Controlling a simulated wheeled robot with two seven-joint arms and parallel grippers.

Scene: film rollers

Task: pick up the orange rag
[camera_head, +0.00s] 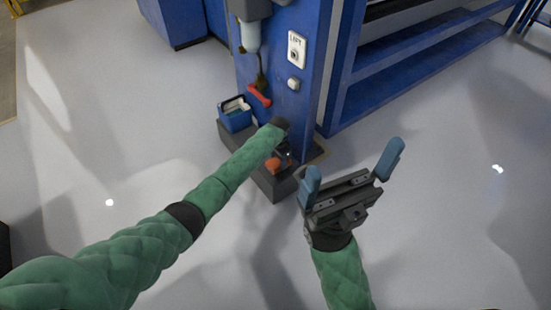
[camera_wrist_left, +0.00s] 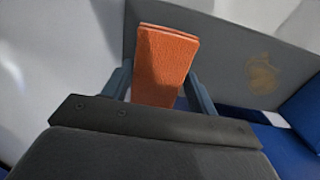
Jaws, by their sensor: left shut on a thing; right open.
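The orange rag (camera_head: 273,164) shows in the head view as a small orange patch at the grey block beside the blue cabinet, partly hidden by my left gripper. In the left wrist view the orange rag (camera_wrist_left: 164,66) is a folded, upright piece between the two fingers. My left gripper (camera_head: 281,160) is shut on it; its fingers also show in the left wrist view (camera_wrist_left: 160,90). My right gripper (camera_head: 350,165) is open and empty, with its blue fingertips spread wide, to the right of the rag above the floor.
A dark grey block (camera_head: 262,178) stands on the floor against the blue cabinet (camera_head: 285,75). A blue container (camera_head: 235,114) sits on its left part. A red handle (camera_head: 259,96) sticks out of the cabinet front. Blue shelving (camera_head: 420,50) stands at the right; the front floor is clear.

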